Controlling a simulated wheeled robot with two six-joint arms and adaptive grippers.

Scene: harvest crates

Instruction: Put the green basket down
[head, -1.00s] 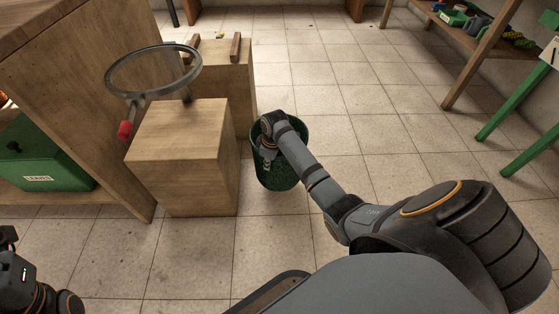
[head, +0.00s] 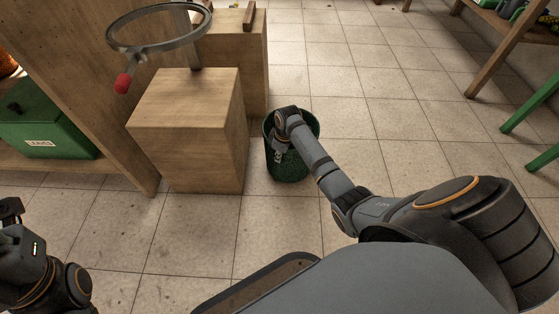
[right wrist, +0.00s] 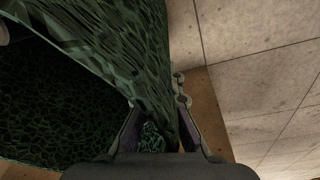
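The green basket (head: 289,165) is a dark green, mesh-like round bin in the middle of the head view, upright beside the wooden block. My right gripper (head: 279,147) reaches down into its mouth at the near left rim. In the right wrist view, the gripper's fingers (right wrist: 158,122) lie on either side of the basket wall (right wrist: 125,55) and close in on it. The fingertips are partly hidden by the wall. Whether the basket's bottom touches the floor cannot be told. My left gripper is out of view; only part of the left arm shows at the lower left.
A wooden block (head: 187,135) with a metal ring (head: 160,46) above it stands just left of the basket. A green lidded box (head: 45,140) sits on a shelf at left. A wooden rack (head: 490,65) stands at right. The tiled floor (head: 400,130) right of the basket is clear.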

